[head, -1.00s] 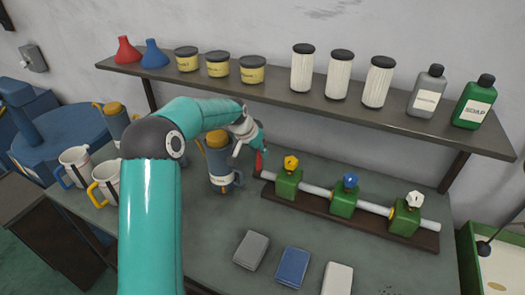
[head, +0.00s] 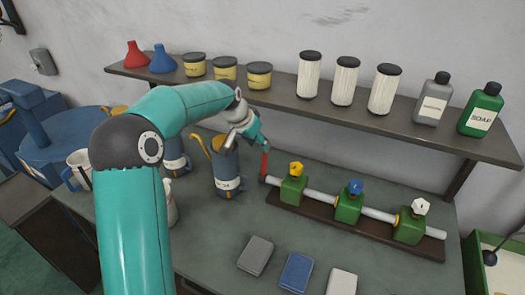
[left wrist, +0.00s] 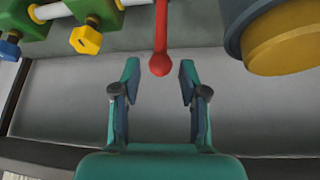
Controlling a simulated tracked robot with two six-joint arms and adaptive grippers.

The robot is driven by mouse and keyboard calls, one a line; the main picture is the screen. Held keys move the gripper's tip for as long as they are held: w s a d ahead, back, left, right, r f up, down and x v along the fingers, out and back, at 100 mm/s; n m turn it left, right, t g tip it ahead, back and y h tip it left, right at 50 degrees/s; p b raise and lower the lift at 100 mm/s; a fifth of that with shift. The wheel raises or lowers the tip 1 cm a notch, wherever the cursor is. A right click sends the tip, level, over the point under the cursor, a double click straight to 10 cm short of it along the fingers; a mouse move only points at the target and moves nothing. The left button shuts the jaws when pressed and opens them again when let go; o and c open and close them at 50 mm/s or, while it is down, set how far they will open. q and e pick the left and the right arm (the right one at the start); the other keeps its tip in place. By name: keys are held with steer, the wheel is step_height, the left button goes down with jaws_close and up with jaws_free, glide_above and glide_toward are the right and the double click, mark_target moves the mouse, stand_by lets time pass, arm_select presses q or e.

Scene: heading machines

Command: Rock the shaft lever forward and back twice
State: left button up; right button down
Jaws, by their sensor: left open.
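The red shaft lever (head: 264,163) stands up at the left end of the shaft assembly, a pale shaft (head: 321,197) running through green blocks on a dark base. My left gripper (head: 266,146) is at the lever's top in the head view, partly hiding it. In the left wrist view the lever's round red knob (left wrist: 160,64) is centred just before the open fingers (left wrist: 160,84), apart from both. No finger visibly touches it. My right gripper is not in view.
The wall shelf (head: 300,100) with jars and bottles is above and behind. Grey (head: 256,255), blue (head: 296,271) and white blocks lie on the bench in front, with bare bench around them.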

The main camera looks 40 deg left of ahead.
arm_select(q)
steer(key=shift+v, duration=1.75)
